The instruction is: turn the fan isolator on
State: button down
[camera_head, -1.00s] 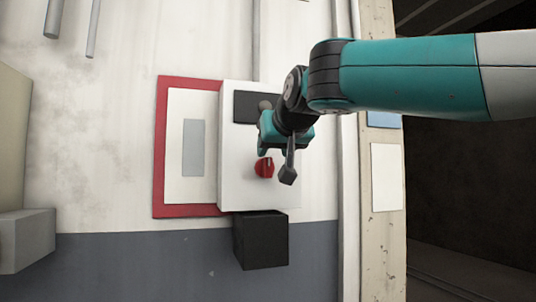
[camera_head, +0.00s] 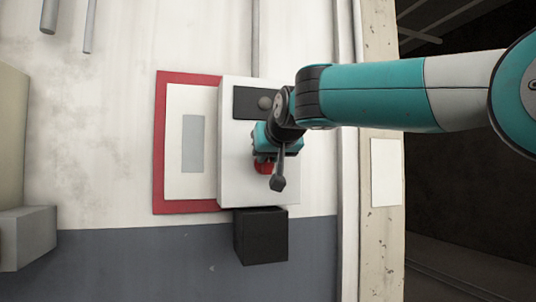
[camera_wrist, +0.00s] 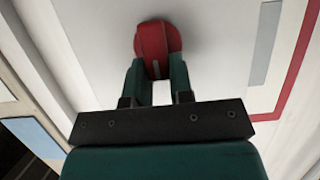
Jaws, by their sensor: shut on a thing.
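The fan isolator is a white box (camera_head: 235,185) on the wall with a red rotary knob (camera_head: 264,167) on its front. The knob also shows in the wrist view (camera_wrist: 157,42), where its raised grip bar sits between the two green fingers. My gripper (camera_wrist: 157,72) is shut on the knob's grip bar. In the head view my gripper (camera_head: 264,156) covers the upper part of the knob. The knob's position markings cannot be made out.
A red-bordered white panel (camera_head: 160,150) lies left of the box. A dark plate with a round grey button (camera_head: 265,102) is above the knob. A black block (camera_head: 262,238) juts out below the box. A grey box (camera_head: 25,238) stands at the far left.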

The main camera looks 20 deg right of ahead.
jog(key=shift+f+b, duration=0.1)
jog(key=shift+b, duration=0.2)
jog(key=m+t+y+b, duration=0.1)
jog(key=m+y+b, duration=0.1)
jog(key=m+b, duration=0.1)
jog(key=d+f+m+t+y+b, duration=0.1)
jog(key=m+y+b, duration=0.1)
jog(key=m, duration=0.3)
jog(key=d+f+m+y+b, duration=0.1)
jog(key=m+y+b, duration=0.2)
jog(key=m, duration=0.2)
jog(key=shift+d+f+t+b, duration=0.2)
jog(key=shift+t+b, duration=0.1)
jog(key=shift+t, duration=0.1)
jog(key=shift+m, duration=0.3)
dwell(0.5)
jog(key=c, duration=1)
grip_release()
